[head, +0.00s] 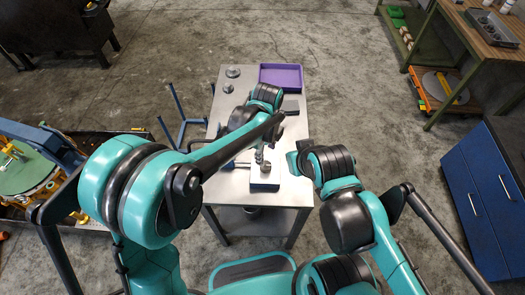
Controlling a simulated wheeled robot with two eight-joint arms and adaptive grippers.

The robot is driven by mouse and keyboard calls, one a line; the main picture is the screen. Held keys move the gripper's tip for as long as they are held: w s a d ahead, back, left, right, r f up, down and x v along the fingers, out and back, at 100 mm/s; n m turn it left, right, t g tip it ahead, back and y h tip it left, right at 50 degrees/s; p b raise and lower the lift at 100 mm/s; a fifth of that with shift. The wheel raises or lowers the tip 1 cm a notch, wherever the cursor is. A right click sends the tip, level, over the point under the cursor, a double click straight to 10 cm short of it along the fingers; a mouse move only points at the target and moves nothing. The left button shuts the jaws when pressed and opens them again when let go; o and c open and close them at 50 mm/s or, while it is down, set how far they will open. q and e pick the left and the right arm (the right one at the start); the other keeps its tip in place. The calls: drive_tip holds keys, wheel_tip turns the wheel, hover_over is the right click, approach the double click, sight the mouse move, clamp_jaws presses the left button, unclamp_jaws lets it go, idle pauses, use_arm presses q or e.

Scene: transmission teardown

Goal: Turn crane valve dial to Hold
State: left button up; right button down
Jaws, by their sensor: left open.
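A blue block (265,182) with an upright metal fitting (264,157) on top sits near the front of the metal table. I cannot tell whether this fitting carries the valve dial, and I make out no dial face or Hold mark. My left arm reaches over the table from the left. Its gripper (290,106) is open, small and partly hidden by the arm, beyond the blue block. My right arm comes in at the right, its wrist beside the block. Its fingers are not clear enough to judge.
A purple tray (282,75) lies at the table's far end, with round metal parts (233,72) to its left. A blue frame (181,118) stands left of the table (228,190). A blue cabinet (484,195) and a workbench (480,32) are at the right. Open floor lies beyond.

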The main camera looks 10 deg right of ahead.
sight(266, 165)
use_arm(q)
wheel_tip(266, 165, down, 7)
drive_tip(key=shift+b, duration=1)
drive_tip(key=shift+f, duration=0.3)
drive_tip(key=shift+s, duration=0.1)
drive_tip(key=c, duration=1.1)
